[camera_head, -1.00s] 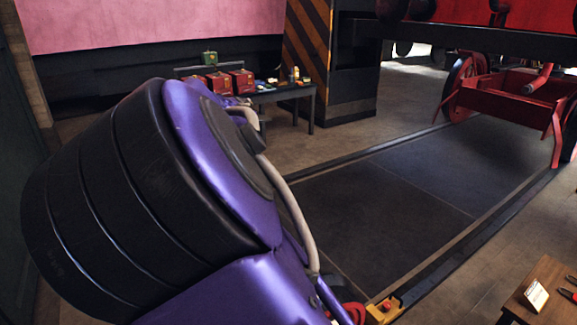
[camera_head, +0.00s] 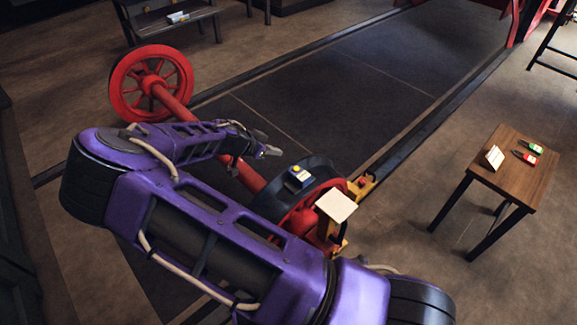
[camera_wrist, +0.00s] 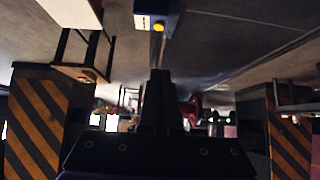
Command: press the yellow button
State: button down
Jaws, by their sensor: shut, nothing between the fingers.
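The yellow button also shows in the wrist view (camera_wrist: 159,27), at the top centre, on the blue box (camera_wrist: 172,20). My gripper (camera_head: 272,151) is shut and empty, up and to the left of the button in the head view. In the wrist view my closed fingers (camera_wrist: 159,48) point toward the button; whether they touch it I cannot tell.
A red wheelset (camera_head: 152,82) with a long axle lies under my arm. A pale square plate (camera_head: 336,206) and a yellow stand with a red knob (camera_head: 363,182) are right of the box. A wooden table (camera_head: 510,180) with tools stands right.

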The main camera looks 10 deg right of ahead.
jog(key=shift+s+d+f, duration=0.2)
jog(key=shift+f, duration=0.05)
send_over(292, 173)
notch_tip(292, 173, down, 7)
jog(key=shift+d+f+b, duration=0.1)
jog(key=shift+d+b, duration=0.05)
jog(key=shift+b, duration=0.15)
notch_tip(292, 173, down, 3)
jog(key=shift+f, duration=0.4)
